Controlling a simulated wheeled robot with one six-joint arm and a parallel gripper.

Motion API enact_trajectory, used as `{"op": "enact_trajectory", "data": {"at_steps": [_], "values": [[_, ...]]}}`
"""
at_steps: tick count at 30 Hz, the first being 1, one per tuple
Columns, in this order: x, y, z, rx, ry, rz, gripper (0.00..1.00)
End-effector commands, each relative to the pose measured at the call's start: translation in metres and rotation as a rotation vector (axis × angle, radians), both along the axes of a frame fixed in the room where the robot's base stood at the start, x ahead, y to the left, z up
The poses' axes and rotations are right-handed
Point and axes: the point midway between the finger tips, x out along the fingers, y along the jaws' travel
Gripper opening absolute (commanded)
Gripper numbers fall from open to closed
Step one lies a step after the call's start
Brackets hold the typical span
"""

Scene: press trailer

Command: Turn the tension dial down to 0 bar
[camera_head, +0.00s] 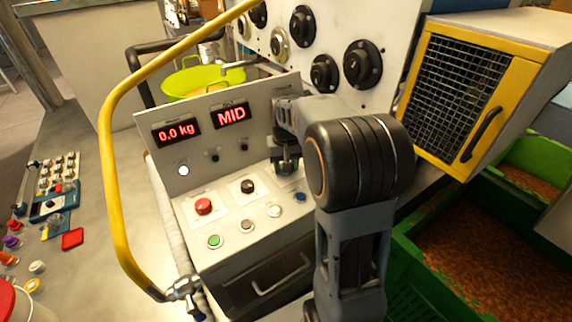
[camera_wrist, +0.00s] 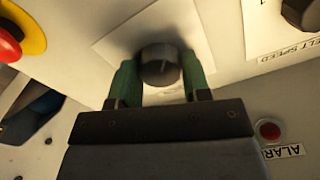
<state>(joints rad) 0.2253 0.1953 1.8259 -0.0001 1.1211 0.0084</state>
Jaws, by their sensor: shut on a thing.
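My gripper (camera_wrist: 157,80) is shut on a dark round knob (camera_wrist: 159,64), with a green finger on each side of it. The knob sits on a pale plate of the control panel, and its own label does not show. I cannot read whether it is the tension dial or where it points. In the head view my gripper (camera_head: 287,165) is at the back right of the sloping control panel (camera_head: 225,240), and my arm hides part of that area. Two red displays read "0.0 kg" (camera_head: 177,132) and "MID" (camera_head: 231,115); no bar reading is visible.
Close by are a "BELT SPEED" knob (camera_wrist: 301,13), a red button on yellow (camera_wrist: 12,38) and a red alarm lamp (camera_wrist: 269,130). Another red button (camera_head: 203,206) is at the panel's left. A yellow rail (camera_head: 112,170) curves past the left side; a mesh-fronted box (camera_head: 465,88) stands right.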

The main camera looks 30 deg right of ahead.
Motion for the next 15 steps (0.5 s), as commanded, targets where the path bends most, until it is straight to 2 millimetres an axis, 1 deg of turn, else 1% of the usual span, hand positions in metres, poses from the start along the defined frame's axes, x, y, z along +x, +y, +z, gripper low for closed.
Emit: {"op": "enact_trajectory", "data": {"at_steps": [15], "values": [[0.0005, 0.0, 0.0009, 0.0, -0.003, 0.49, 0.2]]}}
